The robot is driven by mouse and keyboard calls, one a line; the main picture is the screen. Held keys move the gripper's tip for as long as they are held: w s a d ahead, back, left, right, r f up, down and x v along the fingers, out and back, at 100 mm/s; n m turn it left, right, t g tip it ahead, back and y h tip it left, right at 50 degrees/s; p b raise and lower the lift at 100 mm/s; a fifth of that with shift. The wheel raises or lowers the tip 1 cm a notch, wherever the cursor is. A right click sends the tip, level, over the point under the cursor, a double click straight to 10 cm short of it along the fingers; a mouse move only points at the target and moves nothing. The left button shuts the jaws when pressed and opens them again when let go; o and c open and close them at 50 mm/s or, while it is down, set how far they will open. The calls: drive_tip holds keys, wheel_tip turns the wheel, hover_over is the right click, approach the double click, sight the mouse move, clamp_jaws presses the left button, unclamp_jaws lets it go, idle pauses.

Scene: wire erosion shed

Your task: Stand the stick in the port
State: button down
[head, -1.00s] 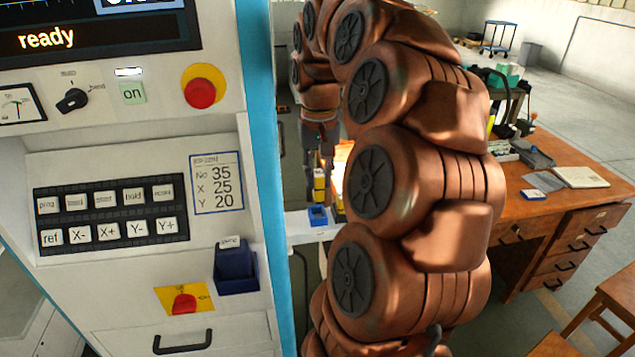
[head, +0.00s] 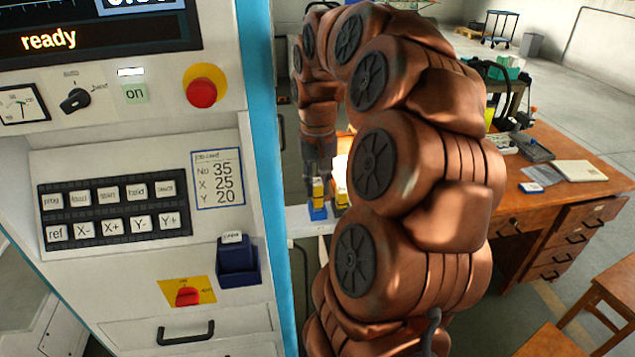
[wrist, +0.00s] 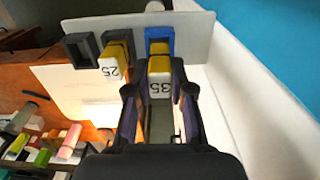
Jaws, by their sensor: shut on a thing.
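The stick (wrist: 159,85) is white and yellow and marked 35. My gripper (wrist: 158,95) is shut on it, with a finger on each side. The stick's yellow end is at the blue port (wrist: 159,33) and shows within its frame; how deep it sits cannot be told. In the head view the yellow stick (head: 318,188) stands about upright directly over the blue port (head: 317,212), below my gripper (head: 319,165).
A second stick (wrist: 112,68) marked 25 is in a dark port left of the blue one. Further left is an empty dark port (wrist: 80,50). A machine panel (head: 120,200) stands at left, with a job card (head: 217,180) reading No 35. A wooden desk (head: 540,195) is at right.

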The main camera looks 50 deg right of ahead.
sight(318, 182)
drive_tip(key=shift+f+b, duration=0.45)
drive_tip(key=shift+f, duration=0.15)
drive_tip(key=c, duration=1)
unclamp_jaws()
drive_tip(key=shift+r, duration=0.1)
drive_tip(key=shift+r+p, duration=0.85)
drive_tip(key=shift+p, duration=0.05)
drive_tip(key=shift+r+b, duration=0.2)
drive_tip(key=shift+b, duration=0.35)
drive_tip(key=shift+r+b, duration=1.25)
drive_tip(key=shift+r, duration=4.25)
drive_tip(key=shift+s, duration=0.1)
